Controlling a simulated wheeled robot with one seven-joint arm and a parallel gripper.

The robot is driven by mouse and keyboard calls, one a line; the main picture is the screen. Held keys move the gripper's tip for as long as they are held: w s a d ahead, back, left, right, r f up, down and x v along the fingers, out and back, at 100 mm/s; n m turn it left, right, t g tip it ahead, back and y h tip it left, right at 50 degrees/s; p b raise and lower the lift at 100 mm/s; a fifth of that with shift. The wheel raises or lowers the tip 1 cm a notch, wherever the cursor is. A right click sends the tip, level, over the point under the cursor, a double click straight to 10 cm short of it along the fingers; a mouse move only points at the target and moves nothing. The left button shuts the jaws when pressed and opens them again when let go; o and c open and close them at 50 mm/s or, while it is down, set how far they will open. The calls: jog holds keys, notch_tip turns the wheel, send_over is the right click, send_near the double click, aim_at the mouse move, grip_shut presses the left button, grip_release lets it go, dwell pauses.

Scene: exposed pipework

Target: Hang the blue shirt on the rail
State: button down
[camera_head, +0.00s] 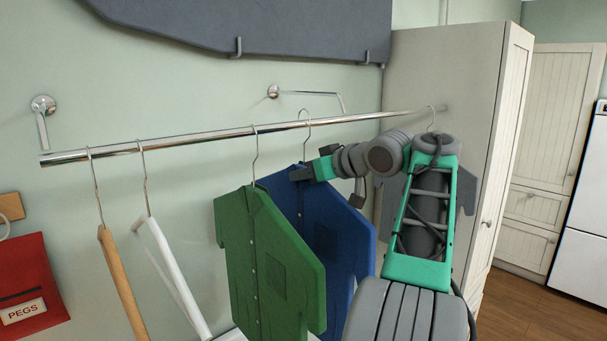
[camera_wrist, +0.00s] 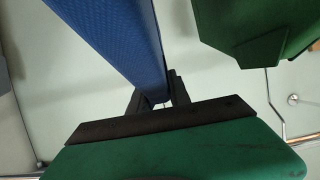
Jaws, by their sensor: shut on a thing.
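The blue shirt (camera_head: 335,222) hangs upright on its hanger, behind and right of the green shirt, in the head view. Its wire hook (camera_head: 307,128) curves above the rail (camera_head: 205,136); I cannot tell whether it bears on the rail or is just beside it. My gripper (camera_head: 300,174) is shut on the blue shirt near its collar, below the rail. In the wrist view the blue shirt (camera_wrist: 108,38) runs up from between the dark fingers (camera_wrist: 152,97). The gripper body hides its hook there.
The green shirt (camera_head: 262,262) hangs close in front, also at upper right in the wrist view (camera_wrist: 250,28). A wooden hanger (camera_head: 122,285) and a white hanger (camera_head: 172,270) hang left. A grey shirt (camera_head: 392,208) hangs right, partly behind my arm. A cabinet (camera_head: 440,70) stands at the rail's right end.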

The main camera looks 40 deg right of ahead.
jog(key=shift+d+f+b, duration=0.15)
jog(key=shift+f+b, duration=0.25)
jog(key=shift+f, duration=0.25)
jog(key=shift+s, duration=0.1)
jog(key=c, duration=1.1)
grip_release()
jog(key=shift+f, duration=0.1)
